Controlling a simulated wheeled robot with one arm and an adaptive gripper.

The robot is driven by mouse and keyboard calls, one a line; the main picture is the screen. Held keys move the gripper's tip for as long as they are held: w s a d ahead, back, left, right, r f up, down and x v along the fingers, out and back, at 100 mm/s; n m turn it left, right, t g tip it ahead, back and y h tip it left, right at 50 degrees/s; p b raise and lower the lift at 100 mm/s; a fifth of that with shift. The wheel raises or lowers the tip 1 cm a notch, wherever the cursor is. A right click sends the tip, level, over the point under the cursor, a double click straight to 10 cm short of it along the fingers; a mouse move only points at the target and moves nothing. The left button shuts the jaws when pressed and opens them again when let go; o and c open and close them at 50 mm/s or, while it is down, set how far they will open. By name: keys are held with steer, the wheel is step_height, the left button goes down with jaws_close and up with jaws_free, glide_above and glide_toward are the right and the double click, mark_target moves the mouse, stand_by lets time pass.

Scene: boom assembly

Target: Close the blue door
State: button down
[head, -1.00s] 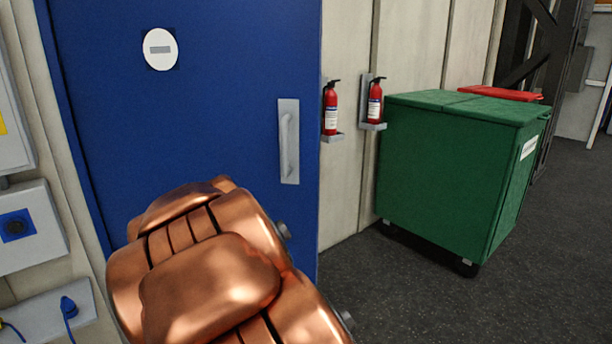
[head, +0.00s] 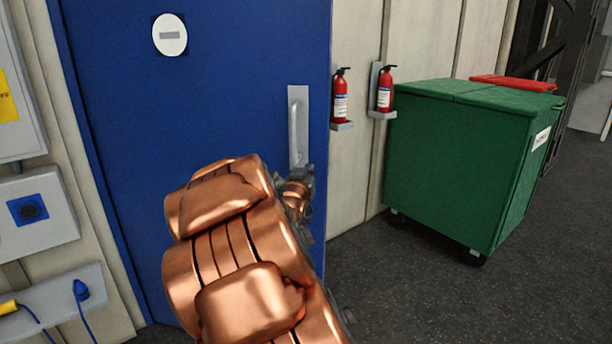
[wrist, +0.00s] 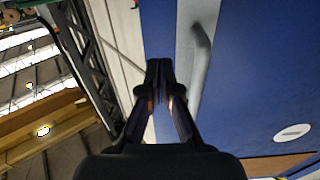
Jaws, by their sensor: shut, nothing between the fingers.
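The blue door (head: 120,120) fills the left and middle of the head view. A white round sign is on it, and a grey handle plate with an upright pull handle (head: 298,125) is near its right edge. I cannot tell for sure how far the door stands open. My gripper (head: 306,172), partly hidden by my copper arm, is by the lower end of the handle plate. In the wrist view my gripper (wrist: 160,68) is shut and empty, its tips just left of the handle (wrist: 202,50). Contact with the door (wrist: 260,80) cannot be made out.
Two fire extinguishers (head: 340,98) (head: 384,92) hang on the pale wall right of the door. Grey boxes (head: 35,220) are on the wall at left. Dark floor (head: 400,300) is clear in front of the bin.

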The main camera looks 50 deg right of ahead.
mark_target(317, 156)
steer(key=shift+p+x, duration=0.6)
steer(key=shift+x, duration=3.8)
steer(key=shift+f, duration=0.1)
